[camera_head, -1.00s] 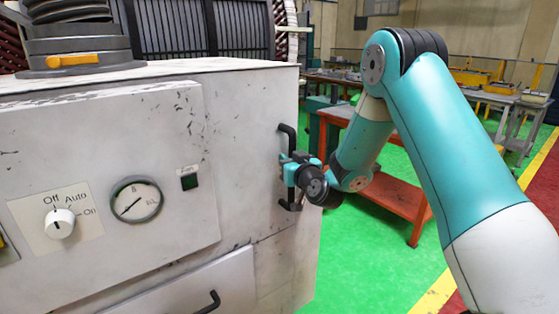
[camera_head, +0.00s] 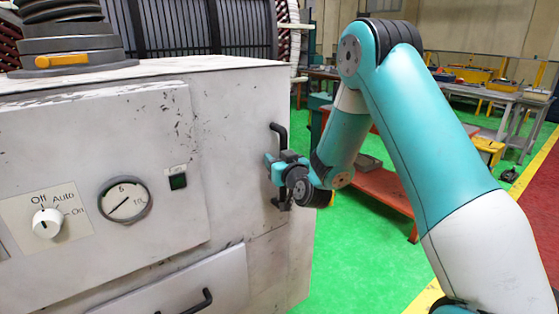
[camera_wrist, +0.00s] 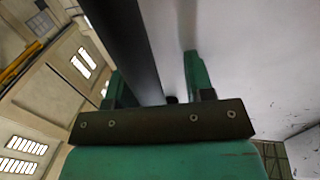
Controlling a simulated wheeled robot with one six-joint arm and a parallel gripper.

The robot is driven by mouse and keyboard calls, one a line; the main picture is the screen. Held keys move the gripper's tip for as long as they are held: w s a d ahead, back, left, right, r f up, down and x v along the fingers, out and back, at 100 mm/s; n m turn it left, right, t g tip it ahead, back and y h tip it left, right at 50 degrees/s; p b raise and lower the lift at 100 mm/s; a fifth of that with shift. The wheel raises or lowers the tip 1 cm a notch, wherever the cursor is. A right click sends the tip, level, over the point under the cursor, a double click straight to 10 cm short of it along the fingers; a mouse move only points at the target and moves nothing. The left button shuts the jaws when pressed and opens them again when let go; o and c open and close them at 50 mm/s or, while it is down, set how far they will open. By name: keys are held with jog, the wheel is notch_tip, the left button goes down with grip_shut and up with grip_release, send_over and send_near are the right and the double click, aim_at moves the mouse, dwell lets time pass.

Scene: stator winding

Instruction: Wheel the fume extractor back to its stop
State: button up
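The fume extractor (camera_head: 240,110) is a scuffed pale cabinet filling the left of the head view. Its front carries a dial switch (camera_head: 46,223), a round gauge (camera_head: 124,199) and a small dark display. A black upright handle (camera_head: 278,135) stands near its right edge. My gripper (camera_head: 272,172) is at the handle. In the wrist view, the dark handle bar (camera_wrist: 130,45) runs between my two green fingers, with a gap visible on the right finger's side. Contact with the left finger is unclear. The extractor's wheels and the stop are not in view.
Green floor (camera_head: 350,245) lies open right of the extractor. A red-orange bench (camera_head: 385,190) stands behind my arm, and grey worktables (camera_head: 490,92) stand farther back. A yellow floor line (camera_head: 535,165) edges a red strip at right. A dark slatted rack is behind the extractor.

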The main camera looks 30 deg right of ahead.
jog(key=shift+d, duration=0.1)
jog(key=s+a+b, duration=0.1)
jog(key=s+b, duration=1.6)
jog(key=b, duration=0.5)
jog(key=shift+s+a, duration=0.2)
jog(key=shift+a, duration=0.05)
jog(key=s+a+f+n+g+y+p, duration=0.25)
jog(key=s+a+g, duration=0.2)
jog(key=a, duration=0.35)
jog(key=s+a+f+n+g+y+p, duration=0.2)
jog(key=s+a+g+y+p, duration=0.15)
jog(key=a+g, duration=0.3)
jog(key=s+a+n+g+p, duration=0.1)
jog(key=s+a+g+p, duration=0.1)
jog(key=s, duration=0.4)
jog(key=s+a+f+n+g+p, duration=0.1)
jog(key=s+a+n+g, duration=0.1)
jog(key=s+g, duration=0.3)
jog(key=shift+s+a+p, duration=0.25)
jog(key=shift+s+p, duration=0.1)
jog(key=shift+s, duration=0.5)
